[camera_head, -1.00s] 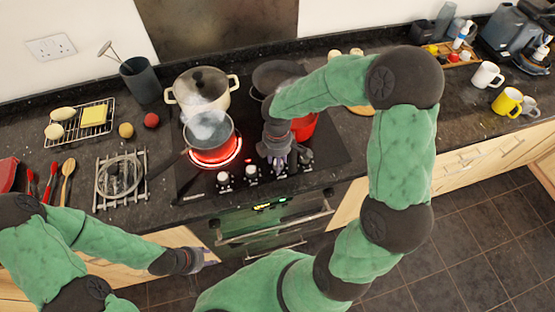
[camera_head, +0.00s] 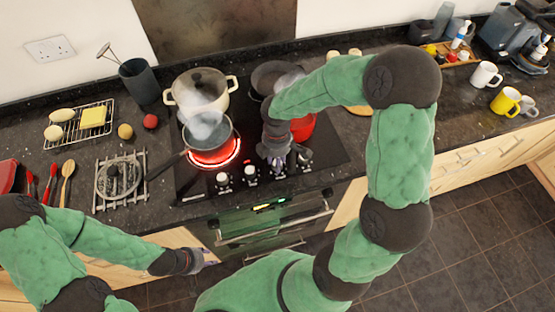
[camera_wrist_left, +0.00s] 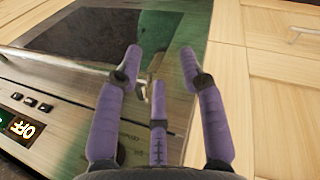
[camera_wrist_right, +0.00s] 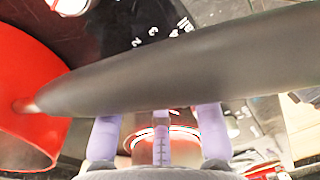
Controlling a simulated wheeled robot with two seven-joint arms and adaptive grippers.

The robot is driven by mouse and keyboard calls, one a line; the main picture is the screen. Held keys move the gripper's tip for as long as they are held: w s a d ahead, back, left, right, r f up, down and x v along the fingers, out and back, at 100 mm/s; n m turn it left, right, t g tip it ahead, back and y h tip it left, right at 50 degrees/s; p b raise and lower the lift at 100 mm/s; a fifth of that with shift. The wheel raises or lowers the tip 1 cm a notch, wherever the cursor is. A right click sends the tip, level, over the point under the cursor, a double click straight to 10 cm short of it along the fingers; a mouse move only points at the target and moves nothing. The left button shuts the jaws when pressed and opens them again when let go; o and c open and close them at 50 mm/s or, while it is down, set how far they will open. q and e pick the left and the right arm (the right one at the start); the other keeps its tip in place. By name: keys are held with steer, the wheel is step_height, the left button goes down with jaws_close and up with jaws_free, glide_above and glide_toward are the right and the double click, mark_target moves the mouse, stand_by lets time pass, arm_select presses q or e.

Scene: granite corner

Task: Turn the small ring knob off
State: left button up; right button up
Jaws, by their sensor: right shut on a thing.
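Silver knobs line the cooktop's front edge in the head view, including a left one (camera_head: 222,180), one beside it (camera_head: 251,174) and a right one (camera_head: 305,158). My right gripper (camera_head: 277,160) points down over the row between these and is shut on a knob (camera_wrist_right: 180,141), seen between its fingers in the right wrist view. The dark pot handle hides part of that knob, and its setting cannot be read. A burner ring (camera_head: 215,157) glows red under a steaming saucepan (camera_head: 207,132). My left gripper (camera_wrist_left: 155,70) is open and empty before the oven front.
The red pot's dark handle (camera_wrist_right: 190,62) crosses close above my right fingers. A cream lidded pot (camera_head: 200,93) and a dark pan (camera_head: 272,75) stand behind. The oven door handle (camera_head: 275,229) runs below the cooktop. A display (camera_wrist_left: 22,128) reads OFF.

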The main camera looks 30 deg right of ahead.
steer(key=shift+a, duration=0.15)
steer(key=n+p, duration=0.4)
steer(key=n, duration=0.1)
steer(key=shift+s+r+p, duration=0.1)
steer(key=shift+p, duration=0.3)
steer(key=n+p, duration=0.3)
steer(key=shift+a+n, duration=0.1)
steer(key=shift+n, duration=0.3)
steer(key=shift+s+f+n+p, duration=0.1)
steer(key=shift+f+n+p, duration=0.1)
steer(key=shift+n+p, duration=0.35)
steer(key=shift+n, duration=0.25)
steer(key=o, duration=0.9)
steer(key=shift+c, duration=0.2)
steer(key=shift+a, duration=0.1)
